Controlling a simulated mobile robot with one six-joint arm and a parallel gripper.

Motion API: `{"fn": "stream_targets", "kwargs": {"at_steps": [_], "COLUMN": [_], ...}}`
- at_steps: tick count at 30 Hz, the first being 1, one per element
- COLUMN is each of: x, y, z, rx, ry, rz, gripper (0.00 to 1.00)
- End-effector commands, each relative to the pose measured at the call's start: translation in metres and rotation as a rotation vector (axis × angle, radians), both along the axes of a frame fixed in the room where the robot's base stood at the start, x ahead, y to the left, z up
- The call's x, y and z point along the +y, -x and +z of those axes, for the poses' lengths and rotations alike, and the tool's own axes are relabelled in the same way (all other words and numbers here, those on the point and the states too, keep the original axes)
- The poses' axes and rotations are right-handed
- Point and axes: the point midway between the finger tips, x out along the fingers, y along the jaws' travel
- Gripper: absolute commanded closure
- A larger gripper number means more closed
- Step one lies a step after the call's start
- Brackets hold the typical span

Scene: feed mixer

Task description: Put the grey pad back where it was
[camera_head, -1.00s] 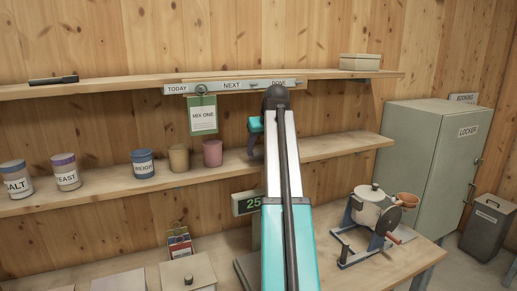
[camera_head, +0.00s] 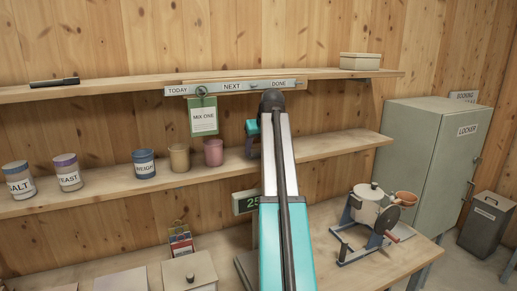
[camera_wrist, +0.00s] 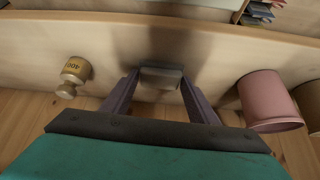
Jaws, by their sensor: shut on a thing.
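The grey pad (camera_wrist: 160,78) is a small grey block between the fingertips of my gripper (camera_wrist: 160,80) in the wrist view. The gripper is shut on it. Behind the pad is the pale wooden shelf (camera_wrist: 90,38), with a dark shadow on it. I cannot tell whether the pad touches the shelf. In the head view, my teal wrist shows beside the arm at the middle shelf (camera_head: 335,147).
A pink cup (camera_wrist: 268,100) stands close beside the gripper; it also shows in the head view (camera_head: 213,153). A brass weight (camera_wrist: 73,75) is on the other side. Several jars line the shelf's left. A hand-cranked mixer (camera_head: 368,212) stands on the bench below.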

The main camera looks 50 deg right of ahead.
Motion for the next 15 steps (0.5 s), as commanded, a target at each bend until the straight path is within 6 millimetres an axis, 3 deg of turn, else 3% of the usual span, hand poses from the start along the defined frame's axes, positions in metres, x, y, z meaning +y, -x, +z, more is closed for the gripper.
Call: {"fn": "stream_targets", "kwargs": {"at_steps": [5, 6, 9, 15], "x": [0.0, -0.0001, -0.0002, -0.0003], "y": [0.0002, 0.0002, 0.0003, 0.0003], "z": [-0.0031, -0.003, -0.0027, -0.0026], "rx": [0.0, 0.0, 0.0, 0.0], "ry": [0.0, 0.0, 0.0, 0.0], "rz": [0.0, 0.0, 0.0, 0.0], "gripper": [0.67, 0.43, 0.27, 0.27]}}
